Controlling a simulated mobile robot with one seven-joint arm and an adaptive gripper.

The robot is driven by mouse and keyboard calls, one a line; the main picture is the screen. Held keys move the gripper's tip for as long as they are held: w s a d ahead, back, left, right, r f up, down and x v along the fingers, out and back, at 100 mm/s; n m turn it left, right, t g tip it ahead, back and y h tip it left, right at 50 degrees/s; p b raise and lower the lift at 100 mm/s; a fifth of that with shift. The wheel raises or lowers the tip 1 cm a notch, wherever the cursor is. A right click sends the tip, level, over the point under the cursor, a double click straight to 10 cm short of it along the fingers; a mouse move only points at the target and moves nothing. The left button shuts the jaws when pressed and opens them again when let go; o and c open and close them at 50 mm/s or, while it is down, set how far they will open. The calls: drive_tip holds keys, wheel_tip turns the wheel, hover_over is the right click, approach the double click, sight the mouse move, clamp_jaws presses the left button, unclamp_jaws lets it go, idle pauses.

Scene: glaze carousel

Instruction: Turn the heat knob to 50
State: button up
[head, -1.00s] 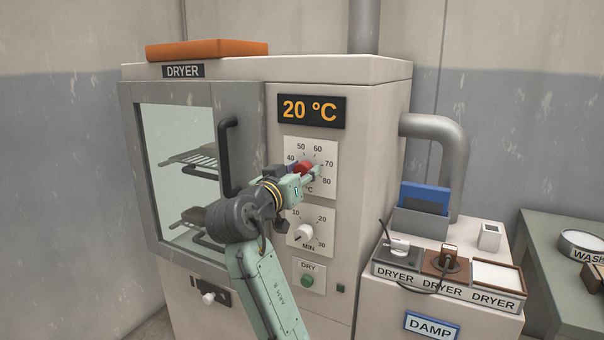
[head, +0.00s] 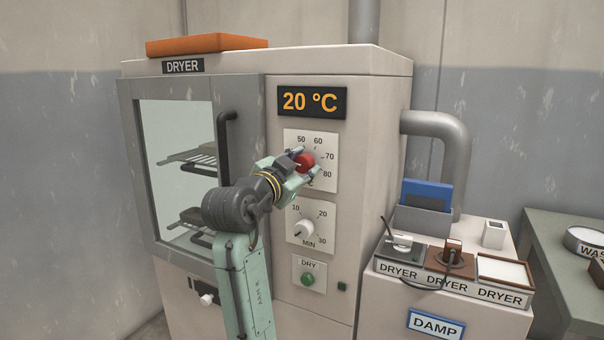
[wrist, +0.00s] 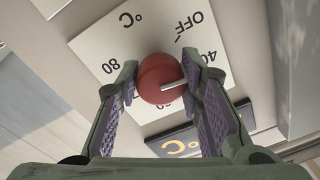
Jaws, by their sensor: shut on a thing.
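The heat knob (head: 304,162) is a red round knob on a white dial plate (head: 326,142) marked in °C. My gripper (head: 306,164) has a finger on each side of it. In the wrist view my gripper (wrist: 160,82) is shut on the knob (wrist: 155,72), its pads at the left and right sides. The knob's white pointer line points to the right in that view, on the side of the 40 mark; the right finger hides the marks there, so the exact setting cannot be read. The display (head: 312,102) reads 20 °C.
Below the heat dial are a white minute knob (head: 304,230) and a green DRY button (head: 308,279). The dryer door handle (head: 225,160) stands out to the left, close to my arm. A cabinet (head: 440,318) with labelled trays stands at the right.

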drive_tip(key=m+b, duration=0.3)
drive_tip(key=m, duration=0.3)
drive_tip(key=shift+a+m, duration=0.1)
drive_tip(key=shift+m, duration=0.3)
drive_tip(key=m+b, duration=0.1)
drive_tip(key=m, duration=0.3)
drive_tip(key=shift+m+b, duration=0.35)
drive_tip(key=shift+m, duration=0.05)
drive_tip(key=o, duration=1.2)
drive_tip(key=shift+c, duration=0.2)
drive_tip(key=v, duration=1.2)
drive_tip(key=shift+w+a, duration=0.1)
